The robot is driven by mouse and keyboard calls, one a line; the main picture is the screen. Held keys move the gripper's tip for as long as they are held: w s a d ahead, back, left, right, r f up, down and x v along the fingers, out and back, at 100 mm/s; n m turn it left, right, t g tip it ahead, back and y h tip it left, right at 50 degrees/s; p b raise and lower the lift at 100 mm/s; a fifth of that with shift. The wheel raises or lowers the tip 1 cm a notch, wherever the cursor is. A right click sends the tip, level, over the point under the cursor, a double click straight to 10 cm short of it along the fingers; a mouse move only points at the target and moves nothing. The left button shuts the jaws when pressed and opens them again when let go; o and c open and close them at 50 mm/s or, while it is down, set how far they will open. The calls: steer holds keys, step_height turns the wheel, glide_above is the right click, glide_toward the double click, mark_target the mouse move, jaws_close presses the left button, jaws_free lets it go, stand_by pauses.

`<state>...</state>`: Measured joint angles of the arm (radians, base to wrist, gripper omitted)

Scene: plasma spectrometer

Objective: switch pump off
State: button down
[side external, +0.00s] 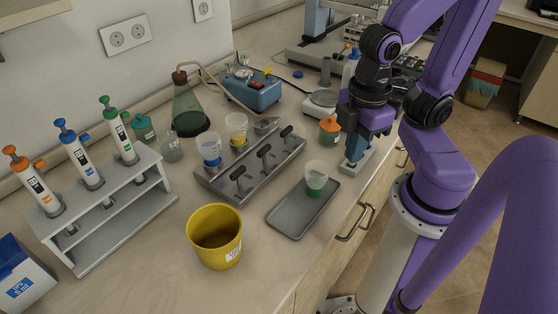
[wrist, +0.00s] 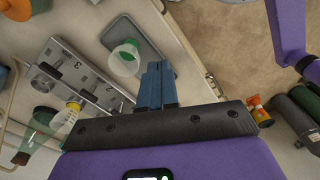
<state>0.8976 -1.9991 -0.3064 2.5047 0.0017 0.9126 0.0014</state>
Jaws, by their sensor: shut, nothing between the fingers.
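Whether the switch is on or off is too small to tell. A tan hose runs from the dark green flask (side external: 189,112) towards the box. My gripper (side external: 352,160) is shut and empty, pointing down near the bench's front edge, to the right of and well apart from the blue box. Its blue fingers (wrist: 158,82) are together in the wrist view, where the blue box does not show.
A grey manifold (side external: 215,183) with several black-handled valves holds two cups; it also shows in the wrist view (wrist: 88,92). A grey tray (side external: 288,222) holds a green-filled cup (side external: 316,180). A yellow bucket (side external: 215,237) and pipette rack (side external: 125,222) stand left. An orange-capped bottle (side external: 329,132) stands beside my gripper.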

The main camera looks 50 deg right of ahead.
steer(key=shift+w, duration=0.1)
steer(key=w+a+r+m, duration=0.1)
steer(key=w+r+m, duration=0.25)
steer(key=w, duration=0.95)
steer(key=w+a+r+m, duration=0.1)
steer(key=w+r+m, duration=0.25)
steer(key=w, duration=0.95)
steer(key=w+d+m, duration=0.2)
steer(key=w+d, duration=0.6)
steer(key=d, duration=0.3)
steer(key=w+d+r+m, duration=0.1)
steer(key=w+d+m, duration=0.2)
steer(key=w+d, duration=0.6)
steer(key=shift+d+m, duration=0.3)
steer(key=shift+d, duration=0.75)
steer(key=shift+r, duration=0.1)
